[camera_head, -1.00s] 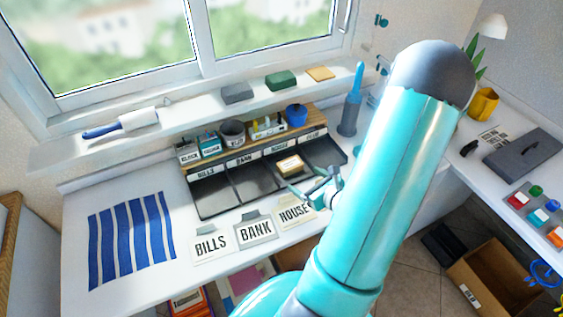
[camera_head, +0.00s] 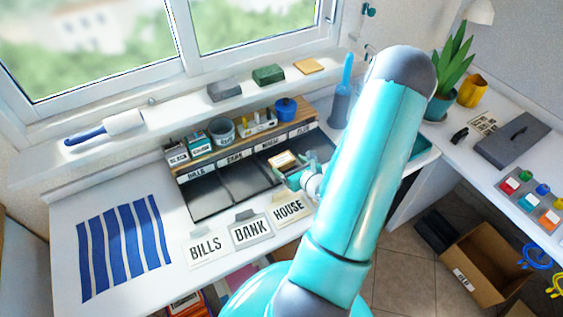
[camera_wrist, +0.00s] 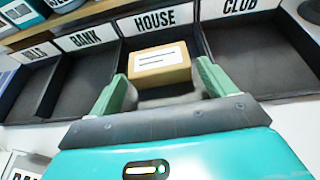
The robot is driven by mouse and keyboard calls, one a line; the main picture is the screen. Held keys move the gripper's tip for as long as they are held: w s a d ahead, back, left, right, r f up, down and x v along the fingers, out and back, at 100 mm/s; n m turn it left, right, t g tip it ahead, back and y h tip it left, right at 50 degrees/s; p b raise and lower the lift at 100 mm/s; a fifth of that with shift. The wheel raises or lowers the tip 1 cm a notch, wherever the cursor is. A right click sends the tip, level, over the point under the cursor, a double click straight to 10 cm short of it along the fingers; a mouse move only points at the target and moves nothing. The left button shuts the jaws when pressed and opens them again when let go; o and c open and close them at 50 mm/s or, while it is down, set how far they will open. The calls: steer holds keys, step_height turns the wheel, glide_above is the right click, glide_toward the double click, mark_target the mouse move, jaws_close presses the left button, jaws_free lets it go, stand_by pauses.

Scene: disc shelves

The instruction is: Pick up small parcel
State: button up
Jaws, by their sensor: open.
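The small parcel (camera_wrist: 160,66) is a tan box with a white label. It lies in the HOUSE compartment of the dark sorting tray (camera_wrist: 265,62). In the head view the parcel (camera_head: 283,160) shows just beyond my gripper (camera_head: 302,172). In the wrist view my gripper (camera_wrist: 165,88) is open, with its two green fingers on either side of the parcel's near edge. The parcel lies a little ahead of and between the fingertips. I cannot tell whether either finger touches it. The parcel's lower near part is partly hidden.
A wooden shelf (camera_head: 240,139) with small tins and a blue pot (camera_head: 286,108) stands behind the tray. BILLS (camera_head: 206,250), BANK (camera_head: 250,230) and HOUSE (camera_head: 289,209) cards lie in front. The BILLS and BANK compartments look empty.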

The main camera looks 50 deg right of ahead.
mark_target(284, 161)
steer(key=x, duration=0.5)
steer(key=shift+w+a+f, duration=0.1)
steer(key=shift+w, duration=0.05)
steer(key=shift+c, duration=0.4)
steer(key=c, duration=0.6)
steer(key=shift+r, duration=0.2)
